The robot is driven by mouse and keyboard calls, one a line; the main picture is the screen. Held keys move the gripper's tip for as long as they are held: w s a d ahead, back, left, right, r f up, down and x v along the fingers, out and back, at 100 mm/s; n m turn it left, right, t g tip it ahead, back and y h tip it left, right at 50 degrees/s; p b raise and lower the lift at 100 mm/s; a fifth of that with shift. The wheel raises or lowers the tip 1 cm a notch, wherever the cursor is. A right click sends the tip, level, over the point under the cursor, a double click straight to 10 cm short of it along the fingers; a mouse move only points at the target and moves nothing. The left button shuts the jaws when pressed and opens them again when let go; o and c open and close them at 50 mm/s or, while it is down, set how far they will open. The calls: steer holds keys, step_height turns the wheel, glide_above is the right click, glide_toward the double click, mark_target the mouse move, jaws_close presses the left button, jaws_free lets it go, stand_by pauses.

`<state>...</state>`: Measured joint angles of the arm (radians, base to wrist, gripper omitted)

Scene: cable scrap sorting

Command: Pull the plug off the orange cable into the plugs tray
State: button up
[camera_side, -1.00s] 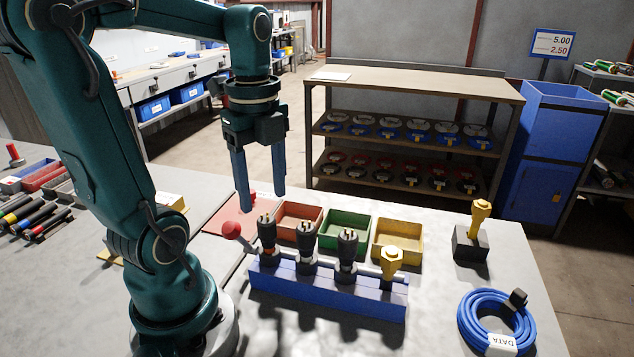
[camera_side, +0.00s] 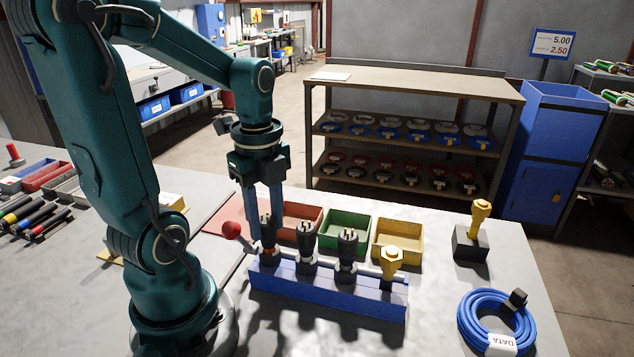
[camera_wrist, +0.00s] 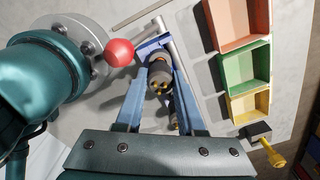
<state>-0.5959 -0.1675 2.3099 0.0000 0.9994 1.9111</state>
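A blue clamp block (camera_side: 330,293) holds several upright pieces in a row: black plugs with metal prongs and a yellow connector (camera_side: 391,260) at the right end. The leftmost plug (camera_side: 267,233) has my gripper (camera_side: 262,235) over it, fingers pointing down. In the wrist view, the blue fingers (camera_wrist: 160,85) stand on either side of this plug (camera_wrist: 160,78); contact is not clear. A red tray (camera_side: 302,222), a green tray (camera_side: 345,232) and a yellow tray (camera_side: 398,241) stand behind; no plugs label is readable.
A red ball-ended lever (camera_side: 231,230) stands left of the block, close to my gripper. A coiled blue cable (camera_side: 495,322) lies at the right. A dark block with a yellow connector (camera_side: 480,222) stands behind it.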

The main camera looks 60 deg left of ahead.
jaws_close()
steer(key=shift+o, duration=1.7)
jaws_free()
jaws_close()
steer(key=shift+r, duration=0.1)
steer(key=shift+r, duration=2.45)
